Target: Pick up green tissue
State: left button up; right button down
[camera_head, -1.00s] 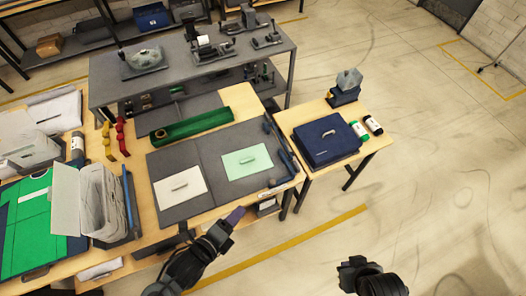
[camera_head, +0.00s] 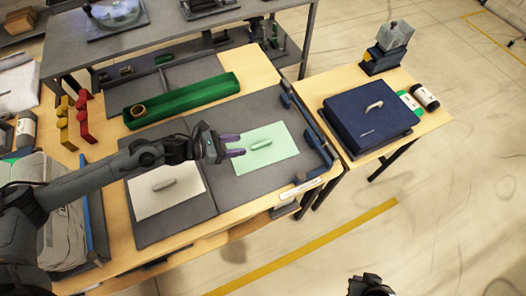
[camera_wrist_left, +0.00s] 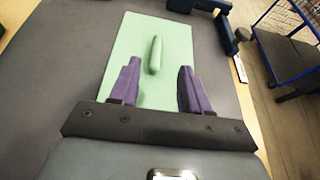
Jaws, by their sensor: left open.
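The green tissue (camera_head: 274,159) lies flat on the right part of the grey mat, with a raised green ridge (camera_head: 261,145) near its middle. My left gripper (camera_head: 237,146) is over its left edge, with purple fingers spread apart and nothing between them. In the left wrist view the green tissue (camera_wrist_left: 125,45) lies ahead of the open fingers (camera_wrist_left: 157,75), and the ridge (camera_wrist_left: 155,55) sits between and beyond the fingertips. I cannot tell the exact height above it. My right gripper (camera_head: 370,285) is at the bottom edge, partly cut off.
A white tissue (camera_head: 147,200) with a grey ridge lies on the grey mat (camera_head: 228,193) to the left. A long green tray (camera_head: 200,95) is behind. A navy box (camera_head: 350,130) stands on the right table. Blue rails (camera_head: 310,135) edge the mat's right side.

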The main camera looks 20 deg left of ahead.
aim_at(268, 141)
pick_arm(q)
jog(key=shift+w, duration=0.35)
jog(key=shift+w+d+b, duration=0.1)
jog(key=shift+w+b, duration=0.25)
jog(key=x, duration=0.4)
jog(key=shift+w+d+r, duration=0.1)
jog(key=shift+w, duration=0.15)
jog(key=shift+w+d+f, duration=0.3)
jog(key=shift+d+f, duration=0.05)
jog(key=shift+d, duration=0.05)
jog(key=x, duration=0.2)
jog(key=b+x, duration=0.1)
jog(key=x, duration=0.1)
jog(key=shift+s+d+f, duration=0.15)
jog(key=shift+s+d, duration=0.1)
jog(key=shift+s, duration=0.1)
jog(key=shift+w+d+f, duration=0.1)
jog(key=shift+w+d, duration=0.1)
jog(key=shift+w, duration=0.1)
pick_arm(e)
notch_tip(268, 141, down, 3)
jog(key=shift+r, duration=0.2)
pick_arm(q)
grip_shut()
